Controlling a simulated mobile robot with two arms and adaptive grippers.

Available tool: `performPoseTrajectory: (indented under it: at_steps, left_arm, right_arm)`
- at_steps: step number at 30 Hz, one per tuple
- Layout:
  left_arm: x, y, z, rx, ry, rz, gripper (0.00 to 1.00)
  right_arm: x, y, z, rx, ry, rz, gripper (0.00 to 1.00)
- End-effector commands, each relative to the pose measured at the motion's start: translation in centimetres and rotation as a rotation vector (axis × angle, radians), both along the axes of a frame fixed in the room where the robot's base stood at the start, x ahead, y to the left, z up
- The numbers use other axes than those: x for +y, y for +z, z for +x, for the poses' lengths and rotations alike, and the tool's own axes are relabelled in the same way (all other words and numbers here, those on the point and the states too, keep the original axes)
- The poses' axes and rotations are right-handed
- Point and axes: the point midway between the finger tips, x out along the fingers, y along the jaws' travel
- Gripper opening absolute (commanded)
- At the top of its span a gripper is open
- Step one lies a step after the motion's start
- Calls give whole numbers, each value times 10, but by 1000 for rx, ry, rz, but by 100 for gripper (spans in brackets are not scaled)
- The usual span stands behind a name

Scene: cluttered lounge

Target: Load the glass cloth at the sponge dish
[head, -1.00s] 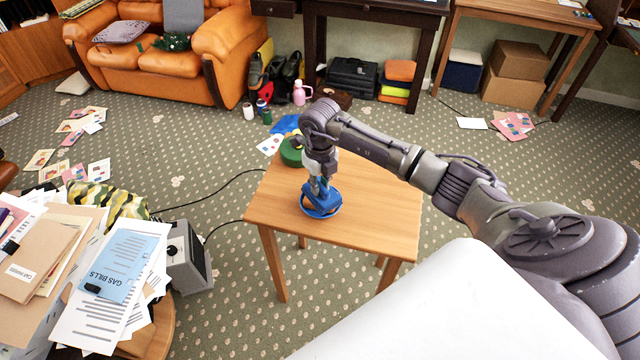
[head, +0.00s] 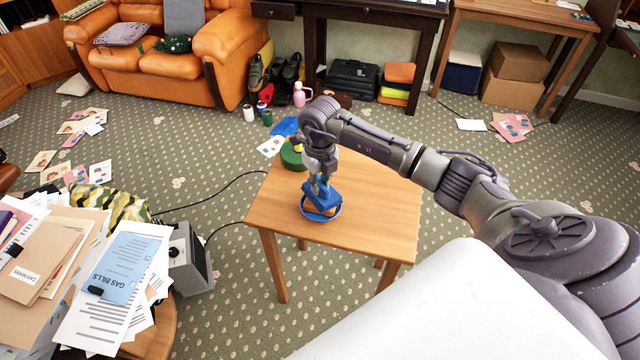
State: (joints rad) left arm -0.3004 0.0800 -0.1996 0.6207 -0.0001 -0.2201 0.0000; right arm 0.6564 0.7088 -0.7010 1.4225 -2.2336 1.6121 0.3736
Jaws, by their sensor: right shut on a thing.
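A small wooden table (head: 375,205) stands in the middle of the view. The sponge dish (head: 306,214), a round blue rim, lies near its left front edge. My right gripper (head: 320,187) points down over the dish, shut on a folded blue piece that looks like the glass cloth (head: 326,195). The cloth is at the dish and hides part of it; I cannot tell whether it touches the dish. Something orange-brown shows inside the rim. My left gripper is not in view.
A round green thing (head: 291,157) with a yellow bit sits at the table's back left corner, beside the right gripper. The table's right half is bare. Piled papers (head: 110,290) and a grey box (head: 190,262) stand at left. Cables and loose papers lie on the carpet.

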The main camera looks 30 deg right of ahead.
Motion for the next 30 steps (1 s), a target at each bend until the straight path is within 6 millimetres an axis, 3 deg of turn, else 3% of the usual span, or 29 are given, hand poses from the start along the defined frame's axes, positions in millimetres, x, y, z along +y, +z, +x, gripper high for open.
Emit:
performPoseTrajectory:
  at_steps: [15,30]
  left_arm:
    - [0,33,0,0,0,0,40]
    - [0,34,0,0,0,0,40]
  right_arm:
    - [0,46,1,-2,0,0,0]
    - [0,48,0,-1,0,0,0]
